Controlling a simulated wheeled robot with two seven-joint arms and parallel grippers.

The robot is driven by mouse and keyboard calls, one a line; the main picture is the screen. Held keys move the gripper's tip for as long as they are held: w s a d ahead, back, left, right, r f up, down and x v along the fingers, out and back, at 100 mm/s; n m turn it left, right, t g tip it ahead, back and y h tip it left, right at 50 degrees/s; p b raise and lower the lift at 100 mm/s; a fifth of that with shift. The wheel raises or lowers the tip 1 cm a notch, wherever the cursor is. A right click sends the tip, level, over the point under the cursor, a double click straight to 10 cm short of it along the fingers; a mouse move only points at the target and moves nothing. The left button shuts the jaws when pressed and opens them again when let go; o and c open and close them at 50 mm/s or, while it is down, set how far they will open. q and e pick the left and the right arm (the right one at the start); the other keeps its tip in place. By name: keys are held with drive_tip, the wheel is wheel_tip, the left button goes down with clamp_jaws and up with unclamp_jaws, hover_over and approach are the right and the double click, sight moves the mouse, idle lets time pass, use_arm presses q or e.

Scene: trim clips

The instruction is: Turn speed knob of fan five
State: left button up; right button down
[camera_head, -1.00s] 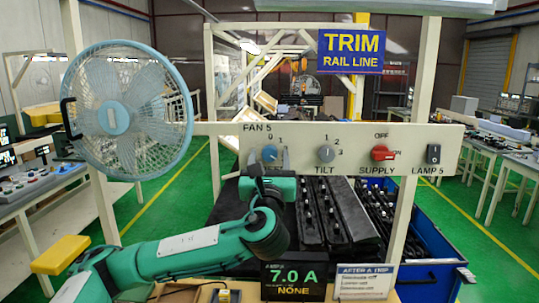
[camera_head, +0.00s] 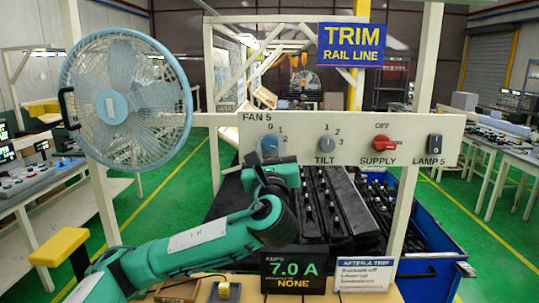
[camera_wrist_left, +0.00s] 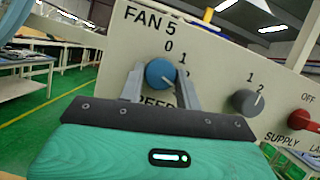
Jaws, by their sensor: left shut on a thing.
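The blue speed knob (camera_head: 269,145) sits on the cream panel (camera_head: 351,155) under "FAN 5", with numbers around it. In the left wrist view the knob (camera_wrist_left: 160,74) has a pale pointer line toward its lower right; "2" is partly hidden by a finger. My left gripper (camera_wrist_left: 159,80) has one grey finger on each side of the knob and is shut on it. The gripper looks rolled relative to the panel. In the head view the gripper (camera_head: 270,158) reaches up from below. The fan (camera_head: 125,99) is light blue with a wire cage. My right gripper is not in view.
Below, a display (camera_head: 292,269) reads 7.0 A and NONE, beside an "AFTER A TRIP" card (camera_head: 364,274).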

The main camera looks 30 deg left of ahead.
use_arm(q)
drive_tip(key=n+g+y+b, duration=0.1)
drive_tip(key=n, duration=0.1)
drive_tip(key=n+g+y+b, duration=0.1)
drive_tip(key=n, duration=0.2)
drive_tip(key=shift+w+d+f+n, duration=0.1)
drive_tip(key=shift+d+n, duration=0.05)
drive_tip(key=shift+n, duration=0.15)
drive_tip(key=shift+n+g+b, duration=0.3)
drive_tip(key=shift+n+g, duration=0.3)
drive_tip(key=shift+n, duration=0.4)
drive_tip(key=shift+n+y, duration=0.3)
drive_tip(key=shift+n, duration=0.1)
drive_tip(key=o, duration=1)
drive_tip(key=shift+r, duration=0.2)
